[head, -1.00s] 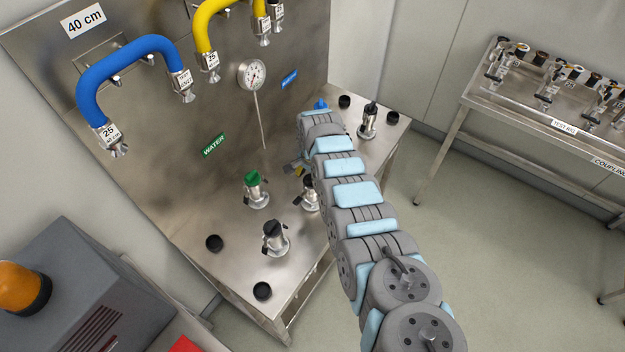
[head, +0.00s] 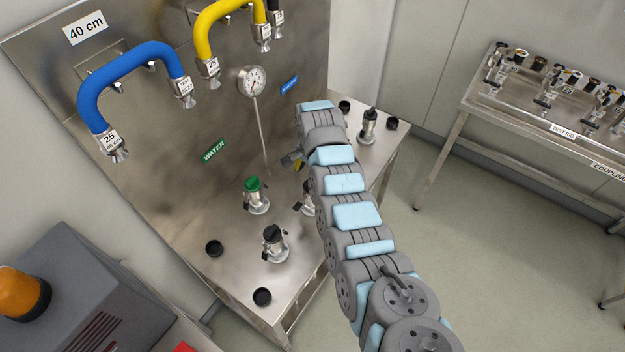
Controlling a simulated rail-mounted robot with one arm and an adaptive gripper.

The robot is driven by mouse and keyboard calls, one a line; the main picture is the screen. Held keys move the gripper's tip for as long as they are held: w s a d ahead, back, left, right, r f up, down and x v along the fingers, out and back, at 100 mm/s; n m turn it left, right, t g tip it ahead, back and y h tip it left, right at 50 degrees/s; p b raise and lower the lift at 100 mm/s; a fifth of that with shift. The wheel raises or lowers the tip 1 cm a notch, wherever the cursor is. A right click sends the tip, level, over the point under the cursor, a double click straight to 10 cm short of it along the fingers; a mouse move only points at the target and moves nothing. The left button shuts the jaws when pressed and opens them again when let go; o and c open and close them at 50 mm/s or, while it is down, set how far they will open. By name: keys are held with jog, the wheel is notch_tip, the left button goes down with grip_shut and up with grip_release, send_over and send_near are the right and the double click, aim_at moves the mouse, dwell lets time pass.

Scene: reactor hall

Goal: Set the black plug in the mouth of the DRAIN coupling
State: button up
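Several small black round caps or plugs lie on the steel bench: one at the left (head: 214,248), one near the front corner (head: 262,296), and two at the far end, (head: 344,106) and (head: 391,123). Upright couplings stand there: a green-topped one (head: 256,196), a black-topped one in front (head: 275,243), a black-topped one at the far right (head: 369,126), and one partly behind my arm (head: 307,200). No DRAIN label is readable. What seems to be part of my gripper (head: 292,159) shows left of my arm, beside something yellow; its fingertips are not clear.
A steel back panel (head: 150,150) rises behind the bench, with blue (head: 130,60) and yellow (head: 205,25) hoses, a gauge (head: 252,81) and a green WATER label (head: 214,150). A side table (head: 560,120) with couplings stands right. Open floor lies between.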

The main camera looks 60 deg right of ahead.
jog(key=shift+r, duration=3.2)
